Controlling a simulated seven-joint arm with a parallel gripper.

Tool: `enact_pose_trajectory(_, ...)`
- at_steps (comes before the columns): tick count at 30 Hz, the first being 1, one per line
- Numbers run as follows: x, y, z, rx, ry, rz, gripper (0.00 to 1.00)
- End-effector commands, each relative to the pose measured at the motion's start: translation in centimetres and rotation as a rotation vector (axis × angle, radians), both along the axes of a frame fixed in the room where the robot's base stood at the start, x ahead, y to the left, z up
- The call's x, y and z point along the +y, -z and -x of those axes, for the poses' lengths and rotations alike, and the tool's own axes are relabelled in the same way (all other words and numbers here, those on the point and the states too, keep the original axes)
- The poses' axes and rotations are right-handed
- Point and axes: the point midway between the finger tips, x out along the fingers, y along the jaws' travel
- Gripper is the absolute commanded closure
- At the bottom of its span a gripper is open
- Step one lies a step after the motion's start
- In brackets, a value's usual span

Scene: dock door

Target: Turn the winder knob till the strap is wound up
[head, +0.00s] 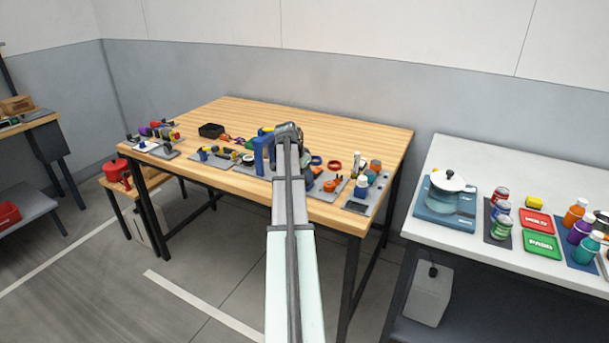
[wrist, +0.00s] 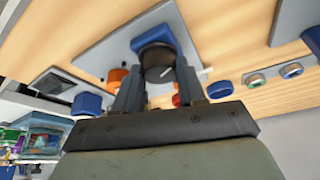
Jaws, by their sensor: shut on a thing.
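In the wrist view, a dark round knob (wrist: 158,64) with a white pointer mark sits in front of a blue body (wrist: 153,37) on a grey plate (wrist: 110,45). My gripper (wrist: 157,78) has one finger on each side of this knob and is shut on it. It appears to be the winder knob. In the head view my own arm covers the knob and the fingertips. A blue upright part (head: 264,152) shows just left of my arm there. I cannot make out the strap in either view.
The wooden table (head: 340,130) holds several small fixtures along its front edge, on both sides of my arm. A black box (head: 211,131) stands left of my arm. The table's back half is clear. A white table (head: 480,165) with a pot and bottles stands at right.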

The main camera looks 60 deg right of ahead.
Motion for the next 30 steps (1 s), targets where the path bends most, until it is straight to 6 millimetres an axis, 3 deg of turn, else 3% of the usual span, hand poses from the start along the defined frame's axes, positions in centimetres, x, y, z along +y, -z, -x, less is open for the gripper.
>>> enact_pose_trajectory(3, 0.1, 0.1, 0.0, -0.001, -0.001, -0.004, 0.91)
enact_pose_trajectory(4, 0.2, 0.1, 0.0, -0.001, -0.001, -0.004, 0.59)
enact_pose_trajectory(12, 0.1, 0.0, 0.0, 0.0, -0.001, -0.002, 0.35)
enact_pose_trajectory(23, 0.3, -0.6, -0.1, -0.001, -0.002, 0.0, 0.35)
enact_pose_trajectory(30, 1.5, -4.0, -0.5, -0.002, -0.002, 0.002, 0.35)
